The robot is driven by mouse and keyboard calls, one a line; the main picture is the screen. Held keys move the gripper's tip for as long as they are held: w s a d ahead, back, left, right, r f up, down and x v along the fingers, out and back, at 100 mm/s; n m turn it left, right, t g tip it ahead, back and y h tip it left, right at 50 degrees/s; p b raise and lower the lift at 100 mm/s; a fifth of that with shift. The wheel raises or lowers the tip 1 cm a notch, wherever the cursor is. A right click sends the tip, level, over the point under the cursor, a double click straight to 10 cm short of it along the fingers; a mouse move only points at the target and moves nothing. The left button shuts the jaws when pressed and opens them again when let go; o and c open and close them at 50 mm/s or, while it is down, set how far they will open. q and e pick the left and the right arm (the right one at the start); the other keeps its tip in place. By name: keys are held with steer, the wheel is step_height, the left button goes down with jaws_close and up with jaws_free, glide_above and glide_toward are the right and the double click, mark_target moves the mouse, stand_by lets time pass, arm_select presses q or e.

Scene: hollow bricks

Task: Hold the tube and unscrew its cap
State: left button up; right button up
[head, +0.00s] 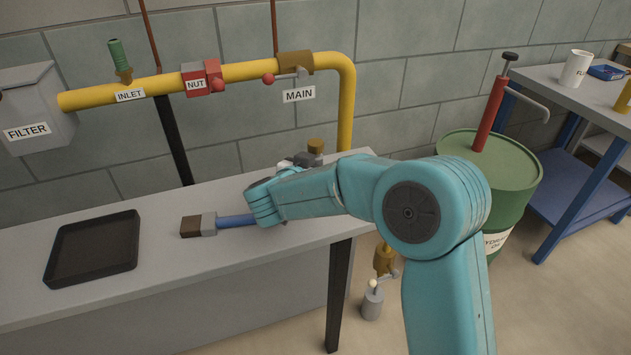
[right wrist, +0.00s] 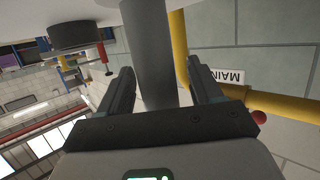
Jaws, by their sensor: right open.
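A short brown-gold cylinder (head: 315,146), which looks like the cap, shows above my right gripper (head: 306,160) in the head view. My teal arm and the gripper hide what is below it. In the right wrist view, a grey upright cylinder (right wrist: 150,45), likely the tube, stands between the two fingers of the right gripper (right wrist: 163,88). That gripper is open, with gaps showing beside the cylinder. I cannot see the cap clearly in that view. My left gripper is not in view.
A black tray (head: 93,248) and a blue-handled brush (head: 205,225) lie on the grey bench (head: 165,278). A yellow pipe (head: 240,72) runs along the wall behind. A green drum (head: 505,170) stands right of the bench, with a blue table (head: 570,190) beyond.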

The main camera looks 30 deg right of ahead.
steer(key=shift+w+d+f, duration=0.1)
steer(key=shift+w+d, duration=0.05)
steer(key=shift+d, duration=0.1)
jaws_close()
steer(key=shift+r, duration=0.2)
step_height(320, 180, up, 20)
steer(key=p, duration=0.6)
steer(key=shift+p, duration=0.3)
